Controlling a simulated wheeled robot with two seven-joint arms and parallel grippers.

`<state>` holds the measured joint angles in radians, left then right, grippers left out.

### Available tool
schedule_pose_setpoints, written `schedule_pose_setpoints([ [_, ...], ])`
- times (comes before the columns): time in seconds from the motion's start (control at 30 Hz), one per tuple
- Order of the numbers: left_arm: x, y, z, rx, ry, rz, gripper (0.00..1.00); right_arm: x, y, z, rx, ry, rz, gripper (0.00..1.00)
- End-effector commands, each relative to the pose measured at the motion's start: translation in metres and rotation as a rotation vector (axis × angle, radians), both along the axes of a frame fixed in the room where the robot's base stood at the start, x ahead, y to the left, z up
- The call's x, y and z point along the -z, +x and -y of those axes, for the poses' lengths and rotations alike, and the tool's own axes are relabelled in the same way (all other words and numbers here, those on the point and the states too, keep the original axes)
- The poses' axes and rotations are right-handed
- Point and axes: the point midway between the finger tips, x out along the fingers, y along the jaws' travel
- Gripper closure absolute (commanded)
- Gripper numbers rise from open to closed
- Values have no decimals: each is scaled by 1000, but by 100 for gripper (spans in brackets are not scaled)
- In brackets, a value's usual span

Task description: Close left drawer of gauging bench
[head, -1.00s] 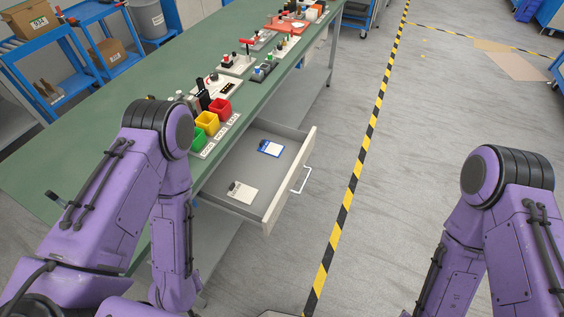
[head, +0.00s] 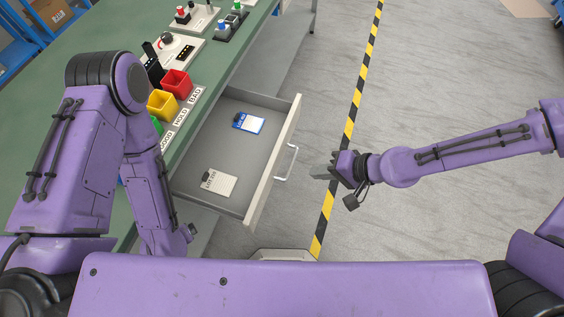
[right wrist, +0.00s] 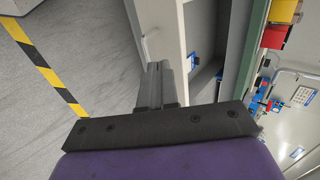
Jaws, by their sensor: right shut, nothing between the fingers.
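The drawer (head: 272,172) of the green-topped gauging bench (head: 62,52) stands pulled out, with a white bar handle (head: 291,163) on its front. Inside lie a blue clipboard-like item (head: 249,123) and a pale tag card (head: 218,182). My right gripper (head: 318,172) is shut and empty, just right of the handle and apart from it in the head view. In the right wrist view its closed fingers (right wrist: 158,85) point toward the drawer front (right wrist: 163,30). My left arm hangs over the bench edge at left; its gripper is not visible.
Red (head: 177,83) and yellow (head: 162,103) bins, with a green one partly hidden, stand on the bench above the drawer. Gauges stand farther along the bench.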

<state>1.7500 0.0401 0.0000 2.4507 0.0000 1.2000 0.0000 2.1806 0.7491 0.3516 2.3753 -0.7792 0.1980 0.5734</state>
Motion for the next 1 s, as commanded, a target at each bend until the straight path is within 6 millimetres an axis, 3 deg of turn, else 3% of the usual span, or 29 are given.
schedule_pose_setpoints([
  [0.37, 4, 0, 0, 0, 1, 1, 1, 57, 16, -58, -4, -2, -5, 100],
  [0.6, -6, 0, 0, 0, 0, 0, 1, 56, 28, -91, -6, -1, -1, 100],
  [1.0, -6, 0, 0, 0, 1, 1, 1, 57, 31, -97, -2, 0, -3, 100],
])
